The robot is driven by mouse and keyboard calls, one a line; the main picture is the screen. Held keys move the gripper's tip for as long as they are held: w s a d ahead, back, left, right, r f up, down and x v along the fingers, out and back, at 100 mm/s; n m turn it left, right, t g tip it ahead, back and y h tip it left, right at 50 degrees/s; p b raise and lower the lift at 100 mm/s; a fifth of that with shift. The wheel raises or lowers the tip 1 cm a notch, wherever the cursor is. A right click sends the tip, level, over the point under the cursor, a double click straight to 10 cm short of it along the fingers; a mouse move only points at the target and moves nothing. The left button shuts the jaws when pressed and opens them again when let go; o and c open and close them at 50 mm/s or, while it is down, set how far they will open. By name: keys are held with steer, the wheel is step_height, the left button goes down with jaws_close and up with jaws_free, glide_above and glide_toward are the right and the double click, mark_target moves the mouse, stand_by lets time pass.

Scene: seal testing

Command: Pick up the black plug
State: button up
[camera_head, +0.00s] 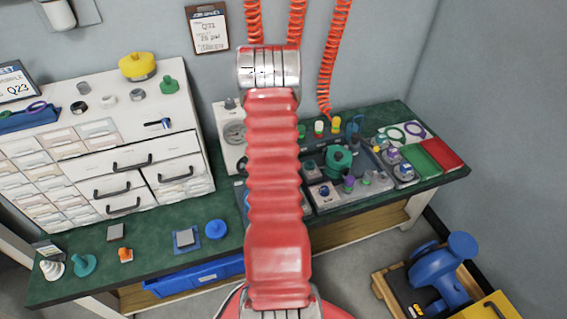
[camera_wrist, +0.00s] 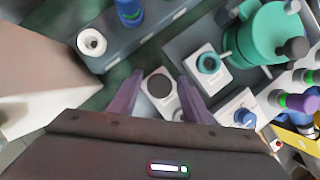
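A black round plug (camera_wrist: 159,85) sits on a small white block in the wrist view. My gripper (camera_wrist: 160,77) is open. Its two purple fingers show on the left and right of the white block, with the plug between them in the picture. The fingers do not visibly touch the plug, and the height gap cannot be told. In the head view my red arm covers this part of the bench, so I cannot make out the plug or the gripper there.
A white block with a teal ring (camera_wrist: 209,64) and a green fixture (camera_wrist: 262,38) stand close on the right. A block with a blue piece (camera_wrist: 244,117) is lower right. A white ring (camera_wrist: 92,42) is upper left. A white drawer cabinet (camera_head: 130,150) stands left on the bench.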

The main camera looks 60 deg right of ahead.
steer(key=c, duration=1)
step_height(320, 180, up, 10)
steer(key=shift+r, duration=0.1)
steer(key=shift+s, duration=0.1)
stand_by(0.8)
